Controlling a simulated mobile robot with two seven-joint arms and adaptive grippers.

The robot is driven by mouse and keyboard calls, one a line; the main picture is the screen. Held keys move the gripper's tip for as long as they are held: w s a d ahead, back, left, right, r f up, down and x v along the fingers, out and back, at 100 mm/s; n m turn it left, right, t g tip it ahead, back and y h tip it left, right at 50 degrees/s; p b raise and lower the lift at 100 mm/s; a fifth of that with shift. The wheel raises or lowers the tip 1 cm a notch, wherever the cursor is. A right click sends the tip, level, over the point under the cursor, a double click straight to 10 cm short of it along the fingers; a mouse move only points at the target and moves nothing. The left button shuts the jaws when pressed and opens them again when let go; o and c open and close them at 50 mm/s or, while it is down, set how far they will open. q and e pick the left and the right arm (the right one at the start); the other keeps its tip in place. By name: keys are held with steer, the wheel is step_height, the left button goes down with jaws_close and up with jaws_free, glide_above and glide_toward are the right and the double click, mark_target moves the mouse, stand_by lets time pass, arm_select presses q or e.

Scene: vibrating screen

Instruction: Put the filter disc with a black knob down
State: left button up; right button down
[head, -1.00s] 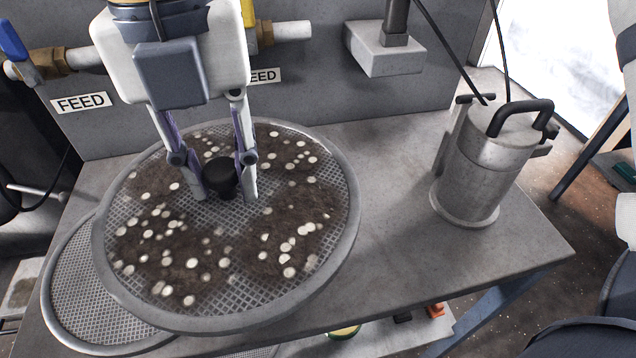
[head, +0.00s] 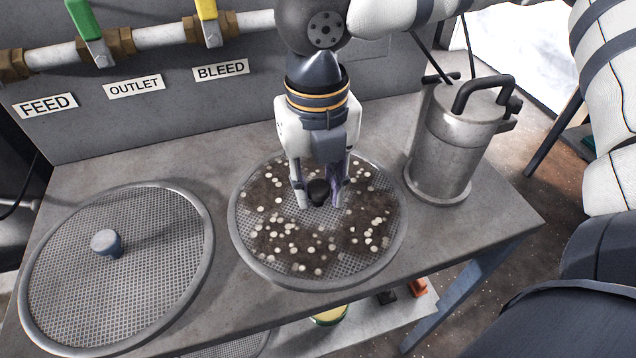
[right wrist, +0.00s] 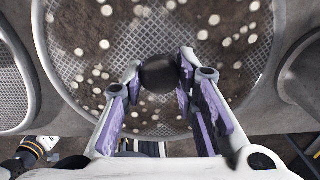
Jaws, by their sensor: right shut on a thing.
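The filter disc with a black knob (head: 285,266) is a round mesh in a grey rim, covered with dark dirt and many white spots. It is level over the middle of the bench, its front rim near the bench's front edge. I cannot tell whether it touches the bench top. My right gripper (head: 319,200) comes down from above and is shut on the black knob (head: 318,188). In the right wrist view the knob (right wrist: 158,74) sits between the fingertips (right wrist: 160,72), with the dirty mesh behind.
A clean mesh disc (head: 60,240) with a grey-blue knob (head: 106,242) lies on the bench (head: 455,240) to the left. A metal canister (head: 455,145) with a black handle stands close to the right. Labelled valves line the back panel. Bare bench shows at front right.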

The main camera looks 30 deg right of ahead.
mark_target(317, 188)
steer(key=c, duration=1.3)
jaws_free()
step_height(317, 188, up, 12)
steer(key=shift+a, duration=0.1)
